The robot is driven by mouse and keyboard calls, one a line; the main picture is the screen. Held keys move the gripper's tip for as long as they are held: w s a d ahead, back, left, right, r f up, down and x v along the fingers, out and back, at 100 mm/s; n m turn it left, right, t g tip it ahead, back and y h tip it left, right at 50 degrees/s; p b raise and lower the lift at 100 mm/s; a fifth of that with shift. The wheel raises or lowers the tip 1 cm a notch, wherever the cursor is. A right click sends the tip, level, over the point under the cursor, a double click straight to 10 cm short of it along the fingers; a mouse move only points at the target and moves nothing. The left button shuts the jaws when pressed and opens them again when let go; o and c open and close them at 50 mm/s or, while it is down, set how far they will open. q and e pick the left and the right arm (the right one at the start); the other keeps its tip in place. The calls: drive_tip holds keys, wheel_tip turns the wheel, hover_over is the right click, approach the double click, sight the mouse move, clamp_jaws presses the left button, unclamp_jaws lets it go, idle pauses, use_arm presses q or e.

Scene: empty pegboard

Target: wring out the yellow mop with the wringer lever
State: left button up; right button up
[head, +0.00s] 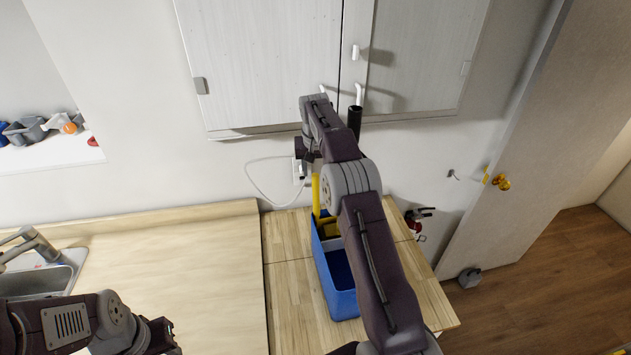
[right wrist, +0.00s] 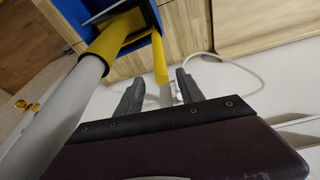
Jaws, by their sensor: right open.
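The blue mop bucket (head: 345,302) stands on a wooden table, with a yellow wringer (head: 328,229) at its far end. The wringer lever (head: 316,190) stands upright, yellow with a pale end. My right gripper (head: 302,168) is open beside the lever's top; in the right wrist view the lever (right wrist: 160,62) shows between the open fingers (right wrist: 160,78), with no grip on it. The mop's pale shaft and yellow socket (right wrist: 114,46) rise from the bucket; a black handle end (head: 355,119) shows behind my arm. The mop head is hidden. My left gripper (head: 163,337) is low at left, its jaws unclear.
A bare wooden counter (head: 180,270) with a sink (head: 42,280) lies at left. Wall cabinets (head: 270,60) hang above the bucket. A white cable (head: 252,180) hangs on the wall. A red and black item (head: 415,222) is at the table's right edge, and a door (head: 520,150) stands farther right.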

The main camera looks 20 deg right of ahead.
drive_tip(key=shift+r, duration=0.2)
drive_tip(key=shift+f, duration=0.1)
drive_tip(key=c, duration=0.4)
drive_tip(key=shift+s+a+m+t+y+b, duration=0.45)
drive_tip(key=shift+m+y+b, duration=0.35)
drive_tip(key=shift+b, duration=0.45)
clamp_jaws()
drive_tip(key=m+t+b, duration=0.6)
drive_tip(key=m+b, duration=0.1)
drive_tip(key=m, duration=0.6)
approach(317, 188)
drive_tip(key=shift+g, duration=0.25)
drive_tip(key=p+x, duration=0.2)
drive_tip(key=x, duration=0.3)
drive_tip(key=shift+w, duration=0.2)
drive_tip(key=shift+w+f, duration=0.15)
drive_tip(key=shift+w, duration=0.15)
